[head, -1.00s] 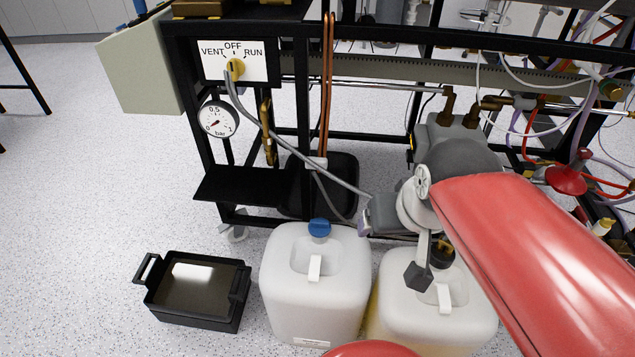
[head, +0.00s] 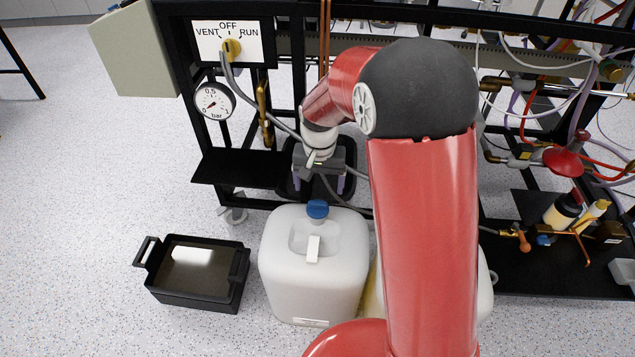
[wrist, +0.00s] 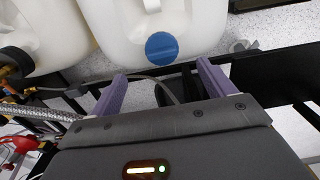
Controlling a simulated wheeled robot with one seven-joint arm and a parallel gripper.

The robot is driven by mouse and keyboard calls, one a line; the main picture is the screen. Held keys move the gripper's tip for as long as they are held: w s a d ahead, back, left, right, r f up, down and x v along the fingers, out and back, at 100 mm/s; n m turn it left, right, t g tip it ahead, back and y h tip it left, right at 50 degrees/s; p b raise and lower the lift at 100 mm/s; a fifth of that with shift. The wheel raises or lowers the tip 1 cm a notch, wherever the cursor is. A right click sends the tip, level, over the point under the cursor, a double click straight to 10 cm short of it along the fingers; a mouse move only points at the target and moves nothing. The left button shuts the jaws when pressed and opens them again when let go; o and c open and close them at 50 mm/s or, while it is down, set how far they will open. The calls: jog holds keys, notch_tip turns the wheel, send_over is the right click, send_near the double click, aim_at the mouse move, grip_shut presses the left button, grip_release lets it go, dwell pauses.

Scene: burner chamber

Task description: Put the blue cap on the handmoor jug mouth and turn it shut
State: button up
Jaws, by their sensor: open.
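A blue cap (head: 317,208) sits at the mouth of a white jug (head: 278,262) on the floor; whether it is seated or loose I cannot tell. The jug's small front label is unreadable, so I cannot confirm its name. My gripper (head: 319,184) is open and empty, just behind and above the cap, fingers pointing down. In the wrist view the blue cap (wrist: 161,48) lies ahead of and between the purple fingertips (wrist: 161,72), apart from both. The white jug (wrist: 120,35) fills the top there.
A second jug, mostly behind my arm, shows a dark cap in the wrist view (wrist: 14,62). A black tray (head: 242,285) stands left of the jug. A black rack shelf (head: 235,168) and a grey hose (head: 258,118) are close to my gripper. Open floor lies at left.

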aim_at(318, 203)
jog(key=shift+w+a+f, duration=0.2)
jog(key=shift+f, duration=0.55)
notch_tip(318, 203, down, 7)
jog(key=shift+f+b, duration=0.15)
jog(key=shift+b, duration=0.15)
jog(key=shift+c, duration=0.4)
jog(key=c, duration=1.4)
jog(key=m, duration=0.3)
jog(key=shift+m+p, duration=0.3)
jog(key=shift+p, duration=0.1)
jog(key=shift+c, duration=0.2)
jog(key=shift+m, duration=1.2)
